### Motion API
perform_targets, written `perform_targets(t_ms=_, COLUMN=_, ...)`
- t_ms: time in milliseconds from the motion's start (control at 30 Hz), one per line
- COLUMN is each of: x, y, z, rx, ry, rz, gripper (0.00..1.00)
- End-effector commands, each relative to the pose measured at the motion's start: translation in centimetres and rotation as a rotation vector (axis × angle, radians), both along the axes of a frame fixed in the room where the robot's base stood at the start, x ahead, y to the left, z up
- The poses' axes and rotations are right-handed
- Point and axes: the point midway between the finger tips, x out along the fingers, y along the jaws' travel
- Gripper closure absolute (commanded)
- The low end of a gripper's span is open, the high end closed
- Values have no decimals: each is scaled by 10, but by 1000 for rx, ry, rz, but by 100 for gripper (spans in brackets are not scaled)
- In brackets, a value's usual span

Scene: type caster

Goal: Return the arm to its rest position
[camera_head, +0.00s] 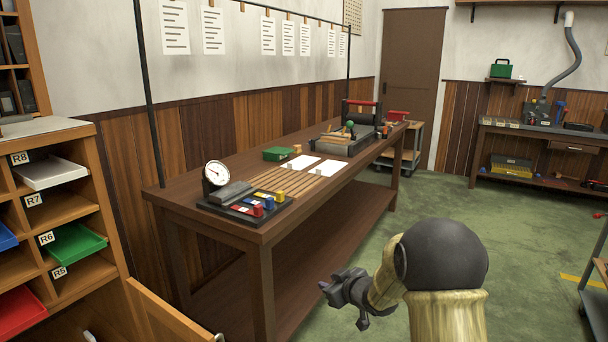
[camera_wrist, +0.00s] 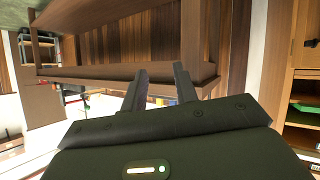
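My gripper (camera_head: 337,293) hangs in front of the long wooden workbench (camera_head: 225,222), to the right of its near end and apart from it. In the wrist view, the two dark fingers of my gripper (camera_wrist: 160,78) stand apart with nothing between them. The arm is bent, with its dark round joint and yellowish link at the lower right of the head view. The wrist view looks tilted, with the workbench (camera_wrist: 75,73) crossing behind the fingers.
A shelf unit (camera_head: 98,172) with coloured trays stands at the left, with a wooden panel (camera_head: 165,315) jutting out low. The bench holds a dial gauge (camera_head: 215,175), coloured blocks, papers and a press. Green floor (camera_head: 450,205) is clear to the right. A cart edge (camera_head: 596,290) shows far right.

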Motion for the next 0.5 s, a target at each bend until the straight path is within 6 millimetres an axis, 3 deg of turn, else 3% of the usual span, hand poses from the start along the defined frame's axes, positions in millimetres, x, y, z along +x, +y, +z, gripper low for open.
perform_targets(t_ms=233, x=-93, y=-61, z=5, rx=-97, ry=272, rz=-339, gripper=71)
perform_targets(t_ms=500, x=-223, y=-86, z=-6, rx=-110, ry=614, rz=-556, gripper=71)
